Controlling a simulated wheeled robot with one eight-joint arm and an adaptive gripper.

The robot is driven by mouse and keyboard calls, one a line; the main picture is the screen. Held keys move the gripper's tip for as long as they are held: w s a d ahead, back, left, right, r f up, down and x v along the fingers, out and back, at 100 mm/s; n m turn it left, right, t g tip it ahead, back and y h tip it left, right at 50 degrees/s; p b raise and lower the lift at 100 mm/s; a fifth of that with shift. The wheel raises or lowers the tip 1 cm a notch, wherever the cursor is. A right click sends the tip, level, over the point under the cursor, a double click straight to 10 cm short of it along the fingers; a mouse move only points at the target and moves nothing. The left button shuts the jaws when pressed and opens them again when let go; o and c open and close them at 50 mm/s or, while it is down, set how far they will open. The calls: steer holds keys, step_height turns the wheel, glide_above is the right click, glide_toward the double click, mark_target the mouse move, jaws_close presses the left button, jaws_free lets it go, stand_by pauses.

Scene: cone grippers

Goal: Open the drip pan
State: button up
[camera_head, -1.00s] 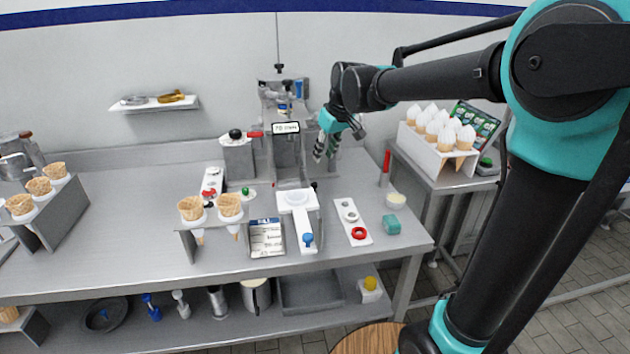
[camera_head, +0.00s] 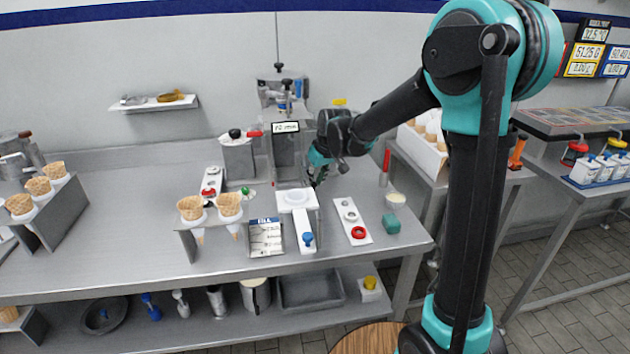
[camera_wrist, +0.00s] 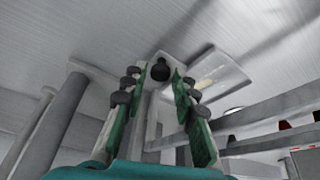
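My gripper (camera_head: 317,178) is at the right side of the grey dispensing machine (camera_head: 286,150), low near the worktop. In the wrist view my gripper (camera_wrist: 158,92) is open, its two green fingers apart with nothing between them. A round black knob (camera_wrist: 160,69) on a pale block lies just beyond the fingertips, roughly centred between them. I cannot tell whether the fingers touch it. The knob seems to belong to a pan at the machine's base, but the pan itself is not clearly seen. In the head view my gripper covers that spot.
A white platform with a blue knob (camera_head: 308,239) juts out in front of the machine.

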steer(key=shift+c, duration=0.2)
jaws_close()
steer(key=w+d, duration=0.1)
steer(key=d, duration=0.3)
steer(key=w+d, duration=0.1)
steer(key=d, duration=0.4)
steer(key=w+d, duration=0.2)
steer(key=d, duration=0.3)
steer(key=shift+o, duration=0.2)
jaws_free()
